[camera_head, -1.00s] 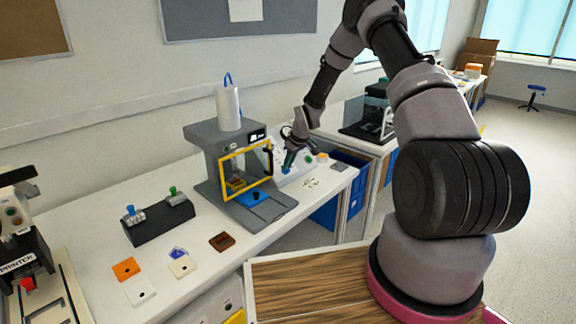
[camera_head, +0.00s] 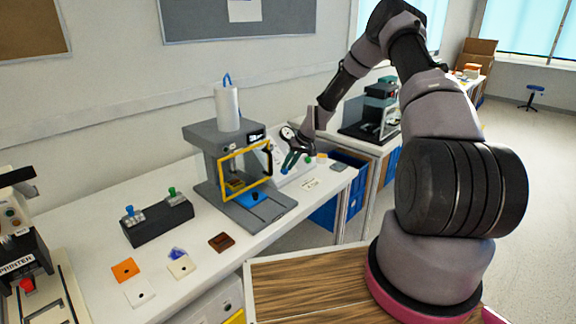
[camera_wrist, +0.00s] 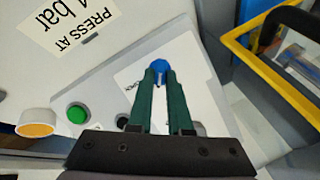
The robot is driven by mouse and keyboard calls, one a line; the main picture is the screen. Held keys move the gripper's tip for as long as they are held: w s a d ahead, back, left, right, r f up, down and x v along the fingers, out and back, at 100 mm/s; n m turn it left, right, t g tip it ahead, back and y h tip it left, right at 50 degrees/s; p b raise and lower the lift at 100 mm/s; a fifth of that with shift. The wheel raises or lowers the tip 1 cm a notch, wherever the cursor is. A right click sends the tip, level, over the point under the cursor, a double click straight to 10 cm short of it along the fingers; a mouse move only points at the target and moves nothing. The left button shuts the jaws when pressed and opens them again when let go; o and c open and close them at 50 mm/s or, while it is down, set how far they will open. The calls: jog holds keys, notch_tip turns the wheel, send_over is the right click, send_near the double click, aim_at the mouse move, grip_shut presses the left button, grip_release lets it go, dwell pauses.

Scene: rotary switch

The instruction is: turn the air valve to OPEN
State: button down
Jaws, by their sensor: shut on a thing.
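The air valve is a blue knob (camera_wrist: 160,65) on the sloped face of a light grey panel, with a white label under it. In the wrist view my gripper (camera_wrist: 160,76) has its two green fingers shut on the knob. Part of the label's lettering shows left of the fingers, upside down and too small to read surely. The fingers hide the knob's pointer and much of the label, so I cannot tell the valve's setting. In the head view my gripper (camera_head: 288,166) reaches the panel from the upper right, and the knob is hardly visible there.
A press with a yellow-framed guard (camera_head: 245,172) stands just left of the panel. A round gauge (camera_head: 287,133) rises close behind my fingers.

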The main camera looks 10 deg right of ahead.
jog(key=m, duration=0.1)
jog(key=m+y, duration=0.1)
jog(key=m, duration=0.3)
jog(key=shift+s+d+f+y, duration=0.15)
jog(key=shift+d+f+y, duration=0.1)
jog(key=shift+f+y, duration=0.05)
jog(key=m+t+y, duration=0.1)
jog(key=m, duration=0.4)
jog(key=shift+s+d+f, duration=0.1)
jog(key=shift+s, duration=0.05)
jog(key=shift+m, duration=0.3)
jog(key=c, duration=0.8)
grip_release()
jog(key=shift+c, duration=0.2)
